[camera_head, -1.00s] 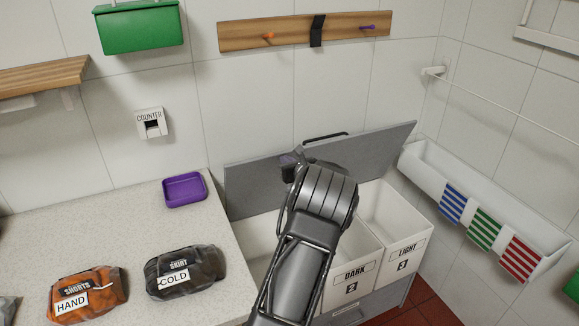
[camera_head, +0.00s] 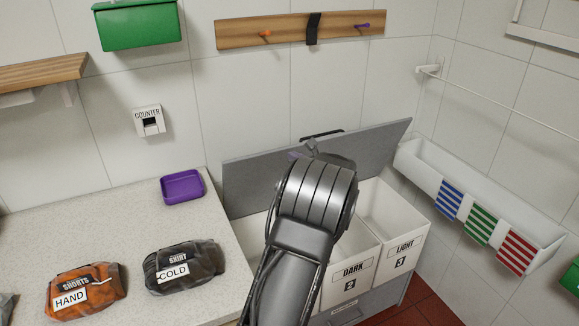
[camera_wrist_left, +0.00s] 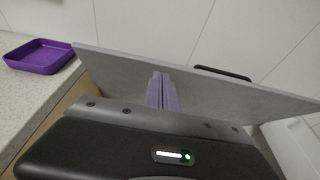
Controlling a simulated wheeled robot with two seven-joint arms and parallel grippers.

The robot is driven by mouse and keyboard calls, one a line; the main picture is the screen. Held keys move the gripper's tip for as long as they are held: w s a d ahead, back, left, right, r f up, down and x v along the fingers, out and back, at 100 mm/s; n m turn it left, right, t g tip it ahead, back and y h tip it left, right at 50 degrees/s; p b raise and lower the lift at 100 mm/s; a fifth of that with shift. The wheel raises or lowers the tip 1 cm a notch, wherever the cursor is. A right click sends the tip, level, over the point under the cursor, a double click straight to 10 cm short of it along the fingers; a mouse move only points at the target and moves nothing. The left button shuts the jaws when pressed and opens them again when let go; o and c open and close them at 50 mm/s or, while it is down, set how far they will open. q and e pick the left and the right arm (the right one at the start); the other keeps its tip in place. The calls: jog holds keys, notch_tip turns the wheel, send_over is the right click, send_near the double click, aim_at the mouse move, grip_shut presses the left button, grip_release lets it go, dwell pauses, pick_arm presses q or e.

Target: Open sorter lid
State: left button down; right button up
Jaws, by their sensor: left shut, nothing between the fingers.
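The sorter lid (camera_head: 251,178) is a grey panel standing raised along the back of the sorter, leaning near the tiled wall. Its dark handle (camera_head: 321,135) shows at the top edge. Below it the sorter (camera_head: 392,225) has open white bins, with DARK 2 and LIGHT 3 labels readable. My left gripper (camera_head: 303,155) is in front of the lid's inner face, partly hidden by my wrist. In the left wrist view its purple fingers (camera_wrist_left: 162,92) are closed together, empty, close to the lid (camera_wrist_left: 215,98); contact cannot be told. My right gripper is not in view.
A speckled counter (camera_head: 110,225) at left holds a purple tray (camera_head: 182,187), an orange SHORTS bag (camera_head: 86,291) and a dark SHIRT bag (camera_head: 184,267). A white trough (camera_head: 480,200) with striped cloths hangs at right. A hook rail (camera_head: 300,30) is above.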

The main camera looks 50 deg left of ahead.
pick_arm(q)
jog(key=shift+s+d+r, duration=0.2)
jog(key=shift+d+r, duration=0.2)
jog(key=shift+r, duration=0.2)
jog(key=shift+s+d+r, duration=0.15)
jog(key=shift+d+r, duration=0.25)
jog(key=shift+r, duration=0.2)
jog(key=d+f+n+h, duration=0.65)
jog(key=d+f, duration=0.55)
jog(key=f, duration=0.4)
jog(key=s+d+f+n+h, duration=0.35)
jog(key=d+f, duration=0.45)
jog(key=d, duration=0.3)
jog(key=s+d+f+n+h, duration=0.2)
jog(key=d+f+n+h, duration=0.15)
jog(key=d+f, duration=0.6)
jog(key=s+d+f+n+g+h, duration=0.1)
jog(key=s+d+f+n, duration=0.1)
jog(key=s+d, duration=0.6)
jog(key=s+d+f+n+g+h, duration=0.1)
jog(key=s+d+n, duration=0.3)
jog(key=s+d, duration=0.4)
jog(key=s+d+f+n+g+h, duration=0.1)
jog(key=s+d+f+n+h, duration=0.2)
jog(key=s+d, duration=0.4)
jog(key=shift+s+d+f+n+g, duration=0.35)
jog(key=shift+s+d+f+g, duration=0.05)
jog(key=shift+d, duration=0.2)
